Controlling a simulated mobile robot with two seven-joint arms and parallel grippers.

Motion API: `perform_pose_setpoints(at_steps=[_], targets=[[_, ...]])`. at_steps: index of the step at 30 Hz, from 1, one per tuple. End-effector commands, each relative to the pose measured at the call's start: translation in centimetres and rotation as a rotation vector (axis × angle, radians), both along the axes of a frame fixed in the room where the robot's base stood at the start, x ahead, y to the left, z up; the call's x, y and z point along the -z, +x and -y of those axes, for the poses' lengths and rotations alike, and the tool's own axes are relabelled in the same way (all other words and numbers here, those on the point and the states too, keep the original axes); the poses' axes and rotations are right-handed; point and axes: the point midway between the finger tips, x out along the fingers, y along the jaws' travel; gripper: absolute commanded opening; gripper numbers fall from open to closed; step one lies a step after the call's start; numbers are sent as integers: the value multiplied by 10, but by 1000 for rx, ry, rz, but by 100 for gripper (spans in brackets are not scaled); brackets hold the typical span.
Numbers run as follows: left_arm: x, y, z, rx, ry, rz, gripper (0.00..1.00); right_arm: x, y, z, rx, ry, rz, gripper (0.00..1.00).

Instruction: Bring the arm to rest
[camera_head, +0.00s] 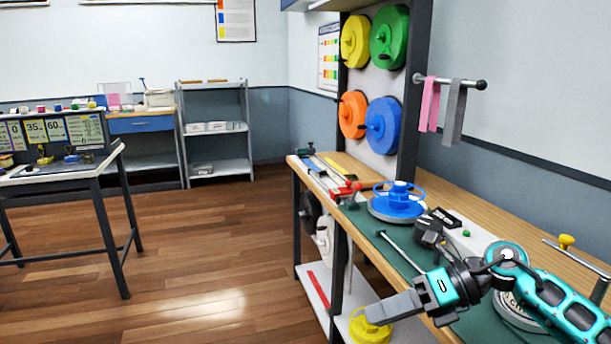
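My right arm comes in from the lower right, teal and black, over the front edge of the wooden workbench (460,200). Its gripper (392,308) points left, past the bench edge and above the lower shelf side. Its grey fingers show as one block from the side, so I cannot tell whether they are apart. No object shows held in it. My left gripper is not in view. A pink strap (429,105) and a grey strap (454,112) hang side by side from a wall rod (470,84).
A blue spool (397,202), a black device (428,230) and a red-handled tool (346,190) sit on the bench. Yellow (355,42), green (390,37), orange (352,114) and blue (384,125) discs hang on the panel.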

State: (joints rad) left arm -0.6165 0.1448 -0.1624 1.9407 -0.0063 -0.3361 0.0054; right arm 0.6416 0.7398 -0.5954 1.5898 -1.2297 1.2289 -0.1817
Motion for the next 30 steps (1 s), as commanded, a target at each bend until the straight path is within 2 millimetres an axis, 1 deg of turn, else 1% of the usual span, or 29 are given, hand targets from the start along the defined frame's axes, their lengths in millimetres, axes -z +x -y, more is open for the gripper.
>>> perform_pose_setpoints(at_steps=[1, 3, 5, 6, 8, 9, 11, 14, 17, 18, 20, 21, 24, 27, 30], targets=[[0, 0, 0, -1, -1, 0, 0, 3, -9, -23, 43, 144, -61, 36], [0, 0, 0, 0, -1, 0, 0, 1, -14, -45, 129, 334, -150, 36], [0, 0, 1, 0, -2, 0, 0, -1, -16, -55, 221, 489, -239, 36], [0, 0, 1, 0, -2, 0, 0, -1, -16, -59, 287, 587, -305, 36], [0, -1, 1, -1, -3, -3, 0, 2, -15, -59, 398, 727, -413, 36], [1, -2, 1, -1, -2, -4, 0, 7, -14, -56, 479, 815, -490, 36], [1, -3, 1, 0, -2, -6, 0, 19, -14, -49, 609, 936, -611, 36], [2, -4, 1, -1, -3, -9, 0, 51, -17, -29, 848, 1112, -831, 36], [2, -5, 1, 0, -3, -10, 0, 99, -33, -5, 1111, 1248, -1066, 36], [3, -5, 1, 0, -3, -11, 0, 120, -43, 4, 1218, 1290, -1162, 36], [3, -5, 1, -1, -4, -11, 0, 152, -63, 16, 1378, 1338, -1302, 36], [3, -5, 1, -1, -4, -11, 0, 172, -79, 22, 1477, 1362, -1392, 36], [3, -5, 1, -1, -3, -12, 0, 211, -116, 32, 1679, 1392, -1571, 36], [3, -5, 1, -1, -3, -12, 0, 235, -145, 36, 1812, 1396, -1690, 36], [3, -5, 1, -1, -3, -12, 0, 247, -161, 38, 1881, 1394, -1752, 36]])
